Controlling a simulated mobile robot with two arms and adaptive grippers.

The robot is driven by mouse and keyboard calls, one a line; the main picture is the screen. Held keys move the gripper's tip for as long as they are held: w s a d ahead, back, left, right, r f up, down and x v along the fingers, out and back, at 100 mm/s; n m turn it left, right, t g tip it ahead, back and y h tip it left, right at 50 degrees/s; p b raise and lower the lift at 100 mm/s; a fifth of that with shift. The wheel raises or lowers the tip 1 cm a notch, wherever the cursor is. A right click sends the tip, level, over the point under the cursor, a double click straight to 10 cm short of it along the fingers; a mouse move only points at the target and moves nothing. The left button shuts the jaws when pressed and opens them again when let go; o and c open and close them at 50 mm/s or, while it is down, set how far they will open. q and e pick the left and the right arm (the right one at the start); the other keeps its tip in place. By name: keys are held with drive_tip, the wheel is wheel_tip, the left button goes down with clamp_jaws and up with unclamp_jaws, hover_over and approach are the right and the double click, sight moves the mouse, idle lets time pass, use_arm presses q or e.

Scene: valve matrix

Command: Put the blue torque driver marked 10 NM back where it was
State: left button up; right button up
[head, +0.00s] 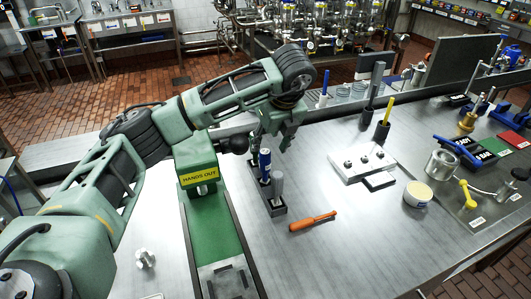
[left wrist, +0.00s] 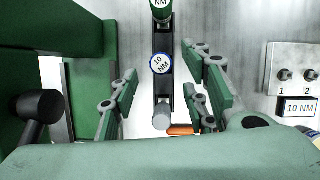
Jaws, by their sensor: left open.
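The blue torque driver (head: 265,160) stands upright in a dark narrow rack (head: 274,205); its round cap (left wrist: 161,64) reads 10 NM in the left wrist view. A grey-topped driver (head: 277,184) stands in the same rack at its near end. A green-capped driver (left wrist: 161,8), its marking cut off by the frame edge, is at the far end. My left gripper (head: 277,130) is above the rack. In the left wrist view its fingers (left wrist: 160,100) are spread on both sides of the blue driver, apart from it. My right gripper is out of view.
An orange-handled tool (head: 312,221) lies right of the rack. A white block with knobs (head: 362,162) and a dark-framed 10 NM plate (head: 379,181) lie farther right. A green strip (head: 213,235) with a HANDS OUT sign (head: 199,180) is on the left.

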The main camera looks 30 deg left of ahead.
use_arm(q)
drive_tip(key=v, duration=0.6)
drive_tip(key=shift+r, duration=0.3)
drive_tip(key=shift+s+d+f, duration=0.15)
drive_tip(key=shift+d, duration=0.05)
